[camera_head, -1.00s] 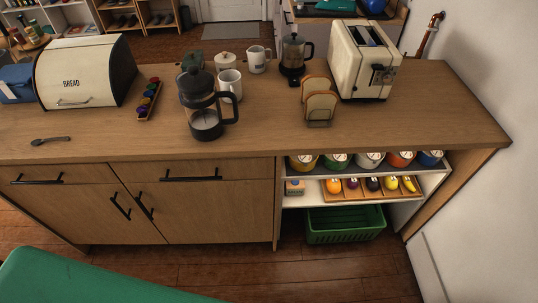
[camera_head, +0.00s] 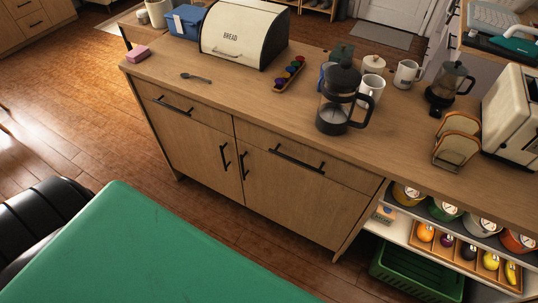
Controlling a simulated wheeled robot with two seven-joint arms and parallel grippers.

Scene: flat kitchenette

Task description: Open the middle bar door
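The wooden bar counter has two closed cabinet doors side by side under two closed drawers. The left door (camera_head: 190,143) has a black vertical bar handle (camera_head: 225,157) near its right edge. The right door (camera_head: 300,205) has a black vertical bar handle (camera_head: 243,165) near its left edge. The right door lies between the left door and the open shelves, and both doors sit flush. I cannot tell for certain which one is called the middle door. Neither of my grippers is in view.
A green flat-topped piece (camera_head: 150,250) and a black padded seat (camera_head: 45,215) fill the lower left, with a floor strip before the doors. Open shelves (camera_head: 400,235) hold jars and fruit. A French press (camera_head: 338,100) stands on the countertop.

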